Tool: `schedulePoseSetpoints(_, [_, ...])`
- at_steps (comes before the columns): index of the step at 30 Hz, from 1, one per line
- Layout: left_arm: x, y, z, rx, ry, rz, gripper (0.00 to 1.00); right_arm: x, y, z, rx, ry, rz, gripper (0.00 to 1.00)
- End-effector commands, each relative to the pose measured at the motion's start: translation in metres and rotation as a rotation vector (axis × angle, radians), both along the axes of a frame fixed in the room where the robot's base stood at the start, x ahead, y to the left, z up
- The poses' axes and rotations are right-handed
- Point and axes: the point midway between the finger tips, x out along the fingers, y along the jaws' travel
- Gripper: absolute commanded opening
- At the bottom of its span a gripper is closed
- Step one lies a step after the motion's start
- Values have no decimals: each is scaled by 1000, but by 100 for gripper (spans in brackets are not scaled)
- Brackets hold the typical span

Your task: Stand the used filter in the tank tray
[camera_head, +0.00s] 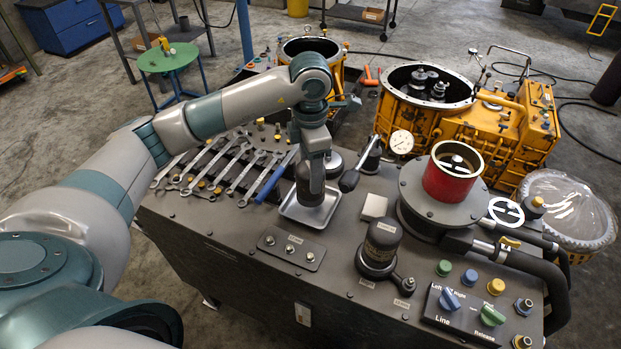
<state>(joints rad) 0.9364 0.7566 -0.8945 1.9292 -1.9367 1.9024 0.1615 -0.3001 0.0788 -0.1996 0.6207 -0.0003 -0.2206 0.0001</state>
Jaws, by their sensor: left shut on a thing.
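My left gripper (313,168) points straight down and is shut on the used filter (309,191), a dark brownish cylinder. The filter is upright, and its upper part is hidden by the gripper. Its lower end is within the outline of the tank tray (302,216), a small shallow silver tray on the dark bench top. I cannot tell whether the filter touches the tray floor. My right gripper is not in view.
Several wrenches (221,168) lie left of the tray. A black lever (352,178), a pale block (373,206) and a dark capped canister (381,243) stand to its right. A red-rimmed housing (447,186) is farther right. A small plate with knobs (291,248) lies in front.

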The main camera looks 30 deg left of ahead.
Motion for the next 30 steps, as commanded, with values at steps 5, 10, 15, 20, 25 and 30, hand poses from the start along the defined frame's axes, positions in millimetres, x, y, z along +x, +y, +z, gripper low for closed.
schedulePoseSetpoints(5, [0,0,1,-1,-2,0,4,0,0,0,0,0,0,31])
schedulePoseSetpoints(10, [-1,0,-10,-1,1,-1,4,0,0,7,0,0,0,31])
schedulePoseSetpoints(15, [0,0,-29,-1,1,0,4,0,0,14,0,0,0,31])
schedulePoseSetpoints(20, [0,0,-36,-1,-3,-1,4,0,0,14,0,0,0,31])
schedulePoseSetpoints(25, [0,0,-36,-1,-3,-1,4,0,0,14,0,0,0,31])
schedulePoseSetpoints(30, [0,0,-40,-1,-2,-1,4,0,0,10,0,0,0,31])
